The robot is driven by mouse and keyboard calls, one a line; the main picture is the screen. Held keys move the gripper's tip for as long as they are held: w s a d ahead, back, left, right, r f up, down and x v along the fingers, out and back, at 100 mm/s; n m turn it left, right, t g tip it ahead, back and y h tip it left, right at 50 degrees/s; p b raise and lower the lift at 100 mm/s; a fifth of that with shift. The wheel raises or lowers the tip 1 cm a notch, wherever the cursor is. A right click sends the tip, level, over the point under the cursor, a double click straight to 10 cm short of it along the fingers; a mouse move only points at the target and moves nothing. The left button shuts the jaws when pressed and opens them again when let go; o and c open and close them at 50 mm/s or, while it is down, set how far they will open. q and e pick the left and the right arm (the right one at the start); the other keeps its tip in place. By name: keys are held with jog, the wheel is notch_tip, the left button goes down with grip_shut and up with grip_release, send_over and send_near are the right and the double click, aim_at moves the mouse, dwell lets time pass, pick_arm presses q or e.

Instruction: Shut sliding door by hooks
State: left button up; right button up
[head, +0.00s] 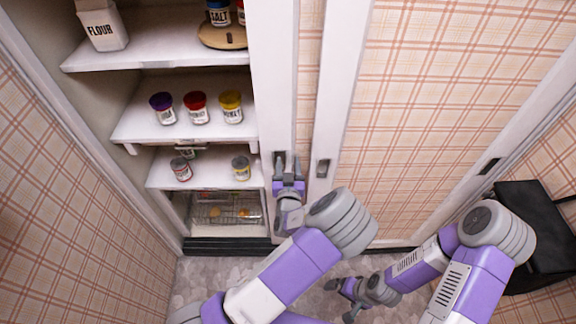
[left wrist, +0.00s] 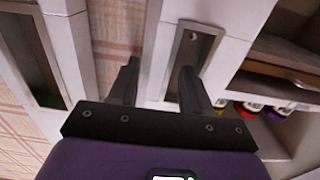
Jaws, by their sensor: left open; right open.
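The sliding door (head: 272,60) is a white frame with a plaid panel, standing at the right edge of the open pantry. Its recessed pull shows in the left wrist view (left wrist: 194,45). A second recessed pull (head: 322,168) is on the neighbouring door (head: 342,60). My right gripper (head: 342,300) is open and empty, low near the floor.
The pantry shelves (head: 150,50) on the left hold jars, a flour bag (head: 101,25) and a wire basket (head: 225,210). A third dark pull (head: 489,166) is on the far-right frame. A black object (head: 535,225) stands at the right. The floor (head: 205,275) is open below.

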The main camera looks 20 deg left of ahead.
pick_arm(q)
grip_shut()
dwell(0.3)
